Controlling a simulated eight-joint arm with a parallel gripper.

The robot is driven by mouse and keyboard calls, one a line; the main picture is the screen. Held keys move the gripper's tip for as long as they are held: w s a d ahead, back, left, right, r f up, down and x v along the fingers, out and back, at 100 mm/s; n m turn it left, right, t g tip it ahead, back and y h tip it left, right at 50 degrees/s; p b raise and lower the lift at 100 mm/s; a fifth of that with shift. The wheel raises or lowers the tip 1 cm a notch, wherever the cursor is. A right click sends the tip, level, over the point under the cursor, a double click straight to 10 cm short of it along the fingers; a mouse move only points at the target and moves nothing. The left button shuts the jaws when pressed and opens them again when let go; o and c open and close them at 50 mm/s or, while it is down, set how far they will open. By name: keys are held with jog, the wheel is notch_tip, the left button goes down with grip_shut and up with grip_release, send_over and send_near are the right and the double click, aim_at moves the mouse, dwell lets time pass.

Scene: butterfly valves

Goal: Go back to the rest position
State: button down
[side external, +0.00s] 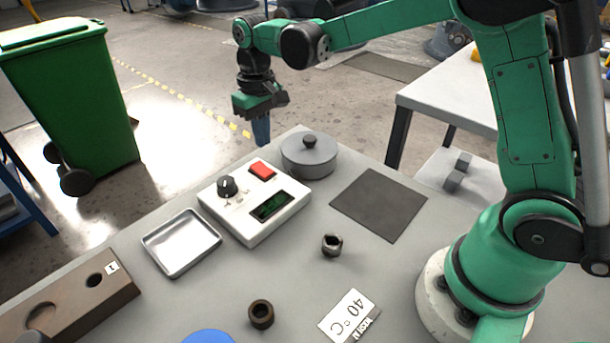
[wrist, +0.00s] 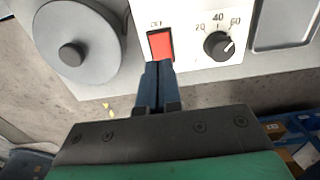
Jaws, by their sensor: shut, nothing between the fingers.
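My gripper (side external: 261,131) points down above the far edge of the grey table (side external: 190,291) in the side external view. Its blue fingers are together and empty. In the wrist view my gripper (wrist: 157,78) shows its fingertips just below the red switch (wrist: 160,45) in the picture. The switch sits on a white control box (side external: 240,226) with a black dial (side external: 227,186) and a dark green display (side external: 271,206).
A round grey lidded pot (side external: 309,158) stands right of the box. A metal tray (side external: 181,243), a dark mat (side external: 378,204), a nut (side external: 332,244), a brown ring (side external: 261,314) and a "40 °C" card (side external: 349,315) lie around it. A brown block (side external: 70,300) is at left.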

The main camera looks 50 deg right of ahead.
jog(key=shift+r, duration=0.45)
jog(key=shift+s+r, duration=0.1)
jog(key=s+d+r+t, duration=0.1)
jog(key=s+r+t, duration=0.1)
jog(key=s+t, duration=0.5)
jog(key=shift+s+d+r, duration=0.25)
jog(key=shift+s+r, duration=0.15)
jog(key=shift+s, duration=2.55)
